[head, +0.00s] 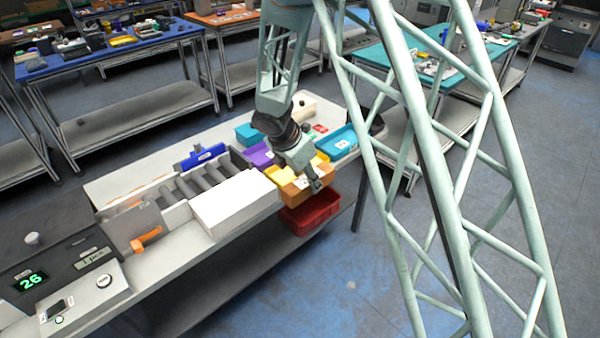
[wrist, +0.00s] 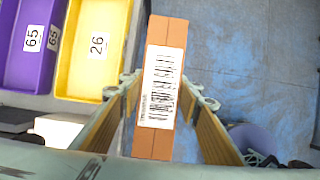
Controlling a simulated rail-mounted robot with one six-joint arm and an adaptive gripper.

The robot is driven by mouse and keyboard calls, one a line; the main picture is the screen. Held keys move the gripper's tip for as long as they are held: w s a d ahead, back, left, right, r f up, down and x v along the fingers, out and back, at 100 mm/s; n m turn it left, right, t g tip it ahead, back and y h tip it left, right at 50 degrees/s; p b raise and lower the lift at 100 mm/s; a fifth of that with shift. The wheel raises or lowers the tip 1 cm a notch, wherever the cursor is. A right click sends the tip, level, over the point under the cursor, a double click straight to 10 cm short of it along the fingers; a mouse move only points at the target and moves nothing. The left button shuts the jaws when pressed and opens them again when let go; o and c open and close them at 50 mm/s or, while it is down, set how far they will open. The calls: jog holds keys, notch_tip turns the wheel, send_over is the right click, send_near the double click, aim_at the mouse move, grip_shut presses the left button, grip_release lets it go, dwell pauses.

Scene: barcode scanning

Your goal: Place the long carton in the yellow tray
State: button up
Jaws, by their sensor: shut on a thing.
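My gripper (head: 314,182) is shut on the long carton, an orange-brown box with a white barcode label. In the wrist view the carton (wrist: 165,38) stretches up the picture between the fingers (wrist: 166,100). The yellow tray (wrist: 75,84), marked 26, is just left of the carton there and its visible floor is empty. In the head view the carton (head: 294,191) appears in front of the yellow tray (head: 279,173), partly behind my gripper.
A purple tray (wrist: 25,72) marked 65 stands beside the yellow one. A red bin (head: 312,214) is lower at the bench's end. Blue trays (head: 340,142) stand behind. A white box (head: 236,203) and rollers are to the left. Floor shows right of the carton in the wrist view.

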jog(key=shift+w, duration=0.15)
jog(key=w+a, duration=0.1)
jog(key=w, duration=0.4)
jog(key=w+a+f, duration=0.1)
jog(key=w+a, duration=0.1)
jog(key=w, duration=0.3)
jog(key=w+a, duration=0.1)
jog(key=w, duration=0.4)
jog(key=shift+w+a+f, duration=0.1)
jog(key=shift+a+f, duration=0.1)
jog(key=shift+a, duration=0.05)
jog(key=shift+f, duration=0.1)
jog(key=shift+f+b, duration=0.45)
jog(key=shift+f, duration=1.25)
jog(key=shift+f, duration=0.1)
jog(key=o, duration=0.8)
jog(key=shift+o, duration=0.4)
jog(key=p+v, duration=0.1)
jog(key=v, duration=1.1)
jog(key=shift+p, duration=0.3)
